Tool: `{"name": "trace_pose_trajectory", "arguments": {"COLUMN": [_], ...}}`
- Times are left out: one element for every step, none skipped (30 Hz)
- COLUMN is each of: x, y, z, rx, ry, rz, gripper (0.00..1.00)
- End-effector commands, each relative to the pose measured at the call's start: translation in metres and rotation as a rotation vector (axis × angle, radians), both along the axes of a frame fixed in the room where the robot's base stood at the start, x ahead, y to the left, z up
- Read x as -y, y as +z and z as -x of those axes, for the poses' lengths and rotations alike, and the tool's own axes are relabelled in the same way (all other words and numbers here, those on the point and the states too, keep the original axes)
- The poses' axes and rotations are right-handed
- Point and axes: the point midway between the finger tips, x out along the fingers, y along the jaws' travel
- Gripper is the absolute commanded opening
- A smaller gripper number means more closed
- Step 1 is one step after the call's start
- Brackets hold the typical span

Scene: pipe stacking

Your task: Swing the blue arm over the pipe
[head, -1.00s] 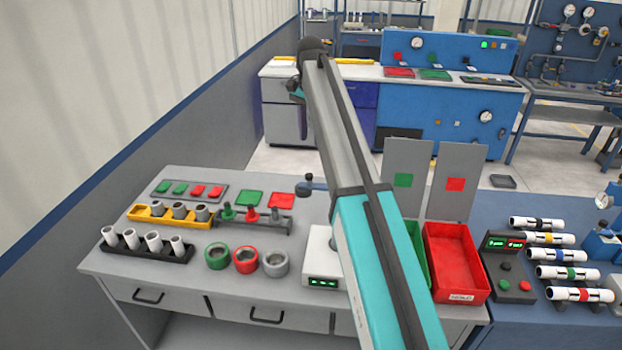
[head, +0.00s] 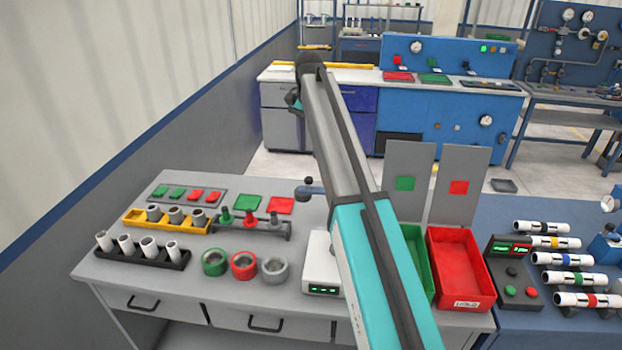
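A small blue-grey arm with a dark knob (head: 309,189) shows on the grey bench, left of my arm; its right end is hidden behind my arm. Whether a pipe lies under it is hidden. White pipes (head: 149,247) stand tilted in a black rack on the left. Striped white pipes (head: 569,257) lie on the blue table at right. My grey and teal arm crosses the middle of the view, and its far joint is high up. My gripper does not show.
On the grey bench (head: 215,288) stand a yellow rack (head: 140,223), green, red and grey rings (head: 243,266), a white scale (head: 318,268), and a green and a red bin (head: 462,262). Two grey panels (head: 459,185) rise behind the bins. A wall bounds the left side.

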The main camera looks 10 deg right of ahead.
Motion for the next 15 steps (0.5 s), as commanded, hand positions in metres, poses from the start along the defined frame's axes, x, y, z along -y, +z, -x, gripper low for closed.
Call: {"name": "trace_pose_trajectory", "arguments": {"x": [0.0, 0.0, 0.0, 0.001, 0.001, 0.001, 0.001, 0.001, 0.001, 0.001, 0.001, 0.001, 0.001, 0.001, 0.001], "y": [-0.004, -0.007, -0.012, -0.015, -0.019, -0.024, -0.027, -0.031, -0.036, -0.04, -0.044, -0.048, -0.052, -0.055, -0.061], "z": [0.001, 0.001, 0.002, 0.002, 0.001, 0.002, 0.002, 0.002, 0.002, 0.002, 0.002, 0.002, 0.001, 0.001, 0.001], "rx": [-0.001, -0.001, -0.001, -0.001, -0.001, -0.002, -0.001, -0.001, -0.001, -0.001, -0.001, -0.001, -0.001, -0.001, -0.001], "ry": [0.0, 0.0, 0.0, -0.001, -0.001, -0.001, -0.001, -0.001, -0.001, -0.001, -0.001, -0.001, -0.001, -0.001, -0.001], "rz": [0.0, 0.0, 0.0, 0.0, 0.0, 0.0, 0.0, 0.0, 0.0, 0.0, 0.0, 0.0, 0.0, 0.0, 0.0], "gripper": [0.4, 0.4, 0.4, 0.4, 0.4, 0.4, 0.4, 0.4, 0.4, 0.4, 0.4, 0.4, 0.4, 0.4, 0.4]}}
